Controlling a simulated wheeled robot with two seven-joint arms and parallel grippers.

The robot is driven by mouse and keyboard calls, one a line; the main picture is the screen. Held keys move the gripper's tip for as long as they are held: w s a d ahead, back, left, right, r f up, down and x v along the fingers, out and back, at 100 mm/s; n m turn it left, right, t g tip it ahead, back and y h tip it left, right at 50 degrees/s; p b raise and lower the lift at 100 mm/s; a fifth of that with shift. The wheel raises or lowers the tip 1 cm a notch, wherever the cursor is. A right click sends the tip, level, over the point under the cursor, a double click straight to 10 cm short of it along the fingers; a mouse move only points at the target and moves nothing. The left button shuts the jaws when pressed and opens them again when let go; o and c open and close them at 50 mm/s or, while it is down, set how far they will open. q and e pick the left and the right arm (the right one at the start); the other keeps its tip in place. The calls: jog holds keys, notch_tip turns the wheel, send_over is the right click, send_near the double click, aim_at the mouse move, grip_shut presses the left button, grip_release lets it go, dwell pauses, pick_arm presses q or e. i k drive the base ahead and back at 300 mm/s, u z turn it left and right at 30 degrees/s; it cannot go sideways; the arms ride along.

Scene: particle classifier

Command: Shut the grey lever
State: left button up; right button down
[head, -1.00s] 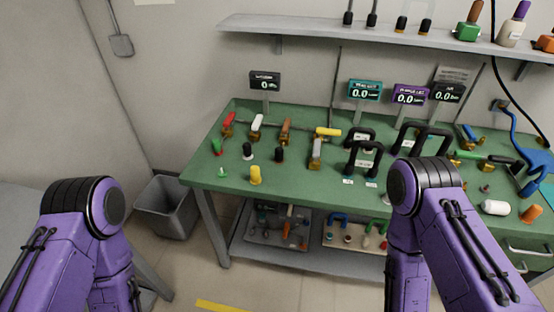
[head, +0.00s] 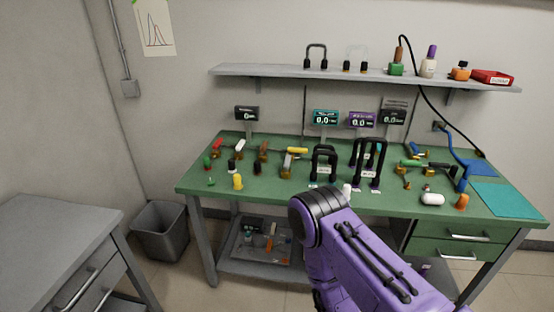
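The lever that looks grey (head: 287,164) stands on the green workbench (head: 320,198), left of its middle. It points roughly upright or toward me, on a brass-coloured valve. A yellow-handled lever (head: 297,150) is just behind it and overlaps it. Red (head: 216,148), white (head: 239,146) and brown (head: 263,148) levers stand in the same row to its left. Neither gripper shows. A purple link of my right arm rises in front of the bench at the lower middle, apart from the lever. My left arm is out of view.
Black arched handles (head: 324,165) stand right of the lever. Small knobs and a yellow peg (head: 238,182) stand in front of the row. A shelf (head: 360,76) hangs above.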

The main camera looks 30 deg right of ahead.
aim_at(287, 160)
jog(key=z, duration=0.4)
jog(key=i, duration=0.85)
jog(key=u, duration=0.15)
